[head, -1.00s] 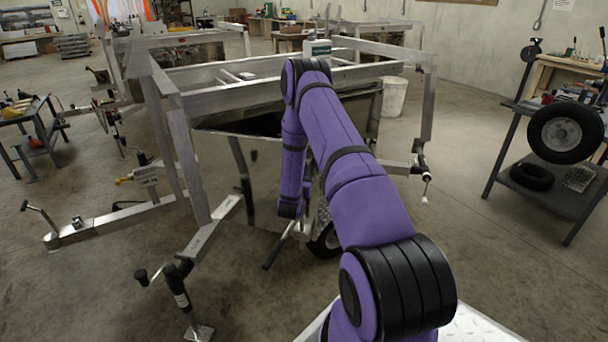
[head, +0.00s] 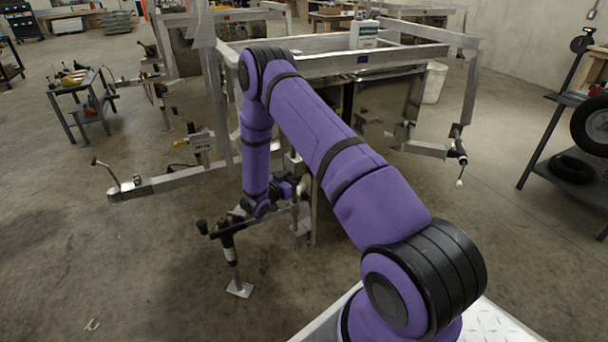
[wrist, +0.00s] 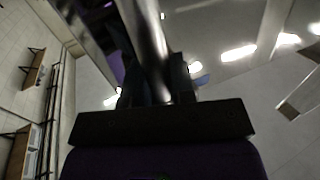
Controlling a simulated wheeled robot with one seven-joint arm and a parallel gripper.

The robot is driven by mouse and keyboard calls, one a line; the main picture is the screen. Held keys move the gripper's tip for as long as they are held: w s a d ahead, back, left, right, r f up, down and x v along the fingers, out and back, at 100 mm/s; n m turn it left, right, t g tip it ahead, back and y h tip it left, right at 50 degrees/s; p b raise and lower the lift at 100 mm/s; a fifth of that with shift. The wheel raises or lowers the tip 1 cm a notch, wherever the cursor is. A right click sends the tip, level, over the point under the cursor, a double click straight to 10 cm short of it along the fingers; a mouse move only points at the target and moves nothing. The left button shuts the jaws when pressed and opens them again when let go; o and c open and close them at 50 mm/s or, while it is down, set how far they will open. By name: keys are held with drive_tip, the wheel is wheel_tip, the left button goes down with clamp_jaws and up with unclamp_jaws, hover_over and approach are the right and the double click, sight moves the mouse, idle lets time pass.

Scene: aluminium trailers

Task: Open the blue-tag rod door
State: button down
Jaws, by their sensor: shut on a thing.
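My gripper (head: 301,188) is low beside the near trailer frame, partly hidden by my arm in the head view. In the wrist view its dark fingers (wrist: 158,90) are shut on a shiny metal rod (wrist: 146,38) that runs up between them. A metal panel edge (head: 318,205), seen nearly edge-on, stands just right of my gripper and seems to be the rod door. I cannot tell its exact opening angle. The far side of the panel is hidden.
A jack (head: 232,255) with a foot plate stands on the floor left of my gripper. A trailer beam (head: 165,183) juts left. A dark shelf with a tire (head: 594,125) stands at right. The floor at front left is mostly clear.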

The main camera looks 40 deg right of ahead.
drive_tip(key=shift+w+a, duration=0.15)
drive_tip(key=shift+a, duration=0.35)
drive_tip(key=c, duration=1)
unclamp_jaws()
drive_tip(key=a, duration=0.3)
drive_tip(key=s+a, duration=0.1)
drive_tip(key=a, duration=0.3)
drive_tip(key=s+a, duration=0.1)
drive_tip(key=a, duration=0.2)
drive_tip(key=shift+a, duration=0.25)
